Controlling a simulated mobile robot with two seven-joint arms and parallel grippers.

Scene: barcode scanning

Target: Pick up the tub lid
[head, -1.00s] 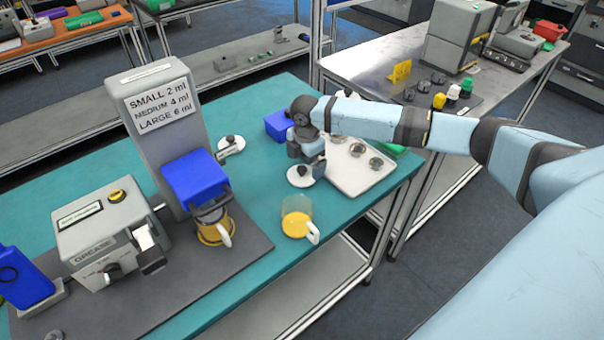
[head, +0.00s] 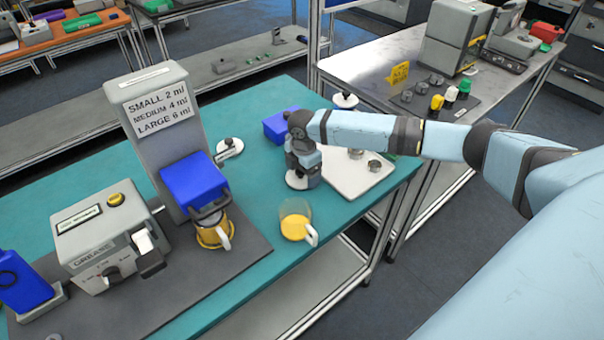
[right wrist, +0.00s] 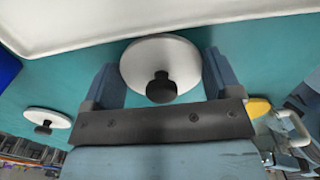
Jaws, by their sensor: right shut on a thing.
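The tub lid is a white disc with a black knob (head: 297,181), low over the teal table and mostly under my right gripper (head: 303,176). I cannot tell whether the lid still touches the table. A clear tub with yellow contents and a white handle (head: 295,227) stands in front of the gripper. A second, similar lid (head: 229,148) lies to the left, apart from the gripper. My left gripper is not in view.
A white tray (head: 345,187) with small metal parts is right of the gripper, and a blue bin (head: 277,127) is behind it. A grey dispenser (head: 152,105) with another tub (head: 212,237) and a grease machine (head: 112,228) stand left. Table between is clear.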

